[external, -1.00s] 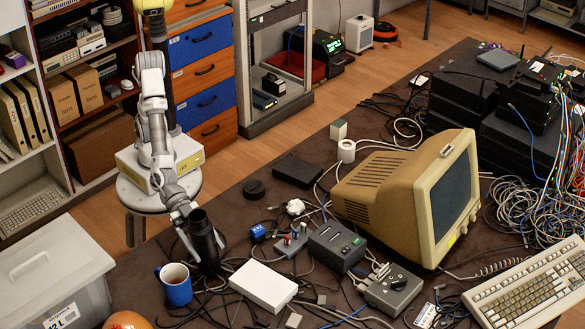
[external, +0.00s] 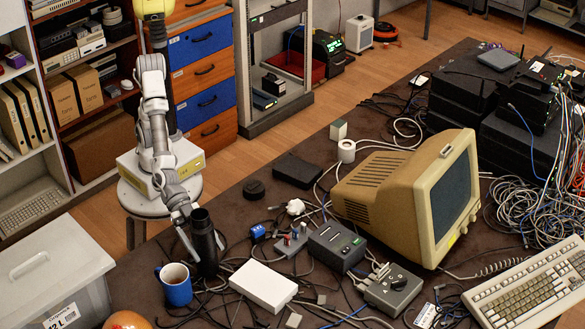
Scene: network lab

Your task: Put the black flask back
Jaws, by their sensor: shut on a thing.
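The black flask (external: 205,246) stands upright on the dark table, just right of the blue mug (external: 176,285). My gripper (external: 200,236) is shut on the flask's body, with one finger showing along its left side. The other finger is mostly hidden by the flask. My arm reaches down to it from the far side of the table. Whether the flask's base touches the table is hard to tell.
A white box (external: 263,285), a grey switch box (external: 338,246) and tangled cables lie right of the flask. A beige monitor (external: 410,195) stands further right. A clear plastic bin (external: 52,275) is at the left. Bare table shows behind the flask, near a black round lid (external: 254,189).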

